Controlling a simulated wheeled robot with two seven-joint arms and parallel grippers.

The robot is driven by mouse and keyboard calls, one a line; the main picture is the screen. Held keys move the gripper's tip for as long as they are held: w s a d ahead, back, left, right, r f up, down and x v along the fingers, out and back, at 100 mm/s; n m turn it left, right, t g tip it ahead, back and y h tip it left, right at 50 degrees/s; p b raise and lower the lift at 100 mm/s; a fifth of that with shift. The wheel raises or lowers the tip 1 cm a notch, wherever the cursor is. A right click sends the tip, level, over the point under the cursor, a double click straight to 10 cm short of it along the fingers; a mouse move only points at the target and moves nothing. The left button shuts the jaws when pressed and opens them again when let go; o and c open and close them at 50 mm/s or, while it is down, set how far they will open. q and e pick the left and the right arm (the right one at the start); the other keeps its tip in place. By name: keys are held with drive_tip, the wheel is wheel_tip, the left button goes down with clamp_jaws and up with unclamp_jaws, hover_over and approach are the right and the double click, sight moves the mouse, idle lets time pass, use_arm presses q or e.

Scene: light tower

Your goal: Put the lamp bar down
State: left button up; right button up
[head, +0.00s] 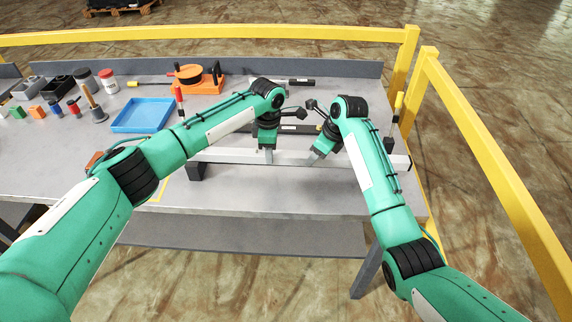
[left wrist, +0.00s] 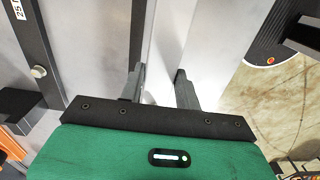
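The lamp bar (head: 229,155) is a long pale bar lying level across the right half of the table, with a dark right end. It also shows in the left wrist view (left wrist: 166,40), running away between the fingers. My left gripper (head: 268,156) points down at the bar's middle, with one finger on each side; in the left wrist view its fingers (left wrist: 160,82) appear closed against the bar's sides. My right gripper (head: 317,157) is tilted at the bar just to the right. Its fingertips are too small to tell if they grip. Whether the bar bears on supports is unclear.
A black block (head: 195,172) stands under the bar's left end. A blue tray (head: 143,115), an orange fixture (head: 195,79) and small parts are at the left and back. Yellow rails (head: 470,135) run along the right and back. The table's front strip is clear.

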use_arm(q)
drive_tip(key=o, duration=0.4)
drive_tip(key=shift+s, duration=0.1)
drive_tip(key=shift+c, duration=0.2)
use_arm(e)
drive_tip(key=o, duration=0.4)
drive_tip(key=shift+w+d+r, duration=0.1)
drive_tip(key=shift+r, duration=0.05)
drive_tip(key=shift+c, duration=0.2)
use_arm(q)
drive_tip(key=shift+o, duration=0.2)
drive_tip(key=shift+r, duration=0.1)
use_arm(e)
drive_tip(key=shift+o, duration=0.2)
use_arm(q)
drive_tip(key=shift+r, duration=0.35)
wheel_tip(320, 180, up, 6)
drive_tip(key=shift+d+r, duration=0.1)
drive_tip(key=shift+d, duration=0.05)
use_arm(e)
drive_tip(key=shift+s, duration=0.2)
use_arm(q)
drive_tip(key=shift+r, duration=0.5)
use_arm(e)
drive_tip(key=v, duration=1.1)
drive_tip(key=shift+r, duration=0.35)
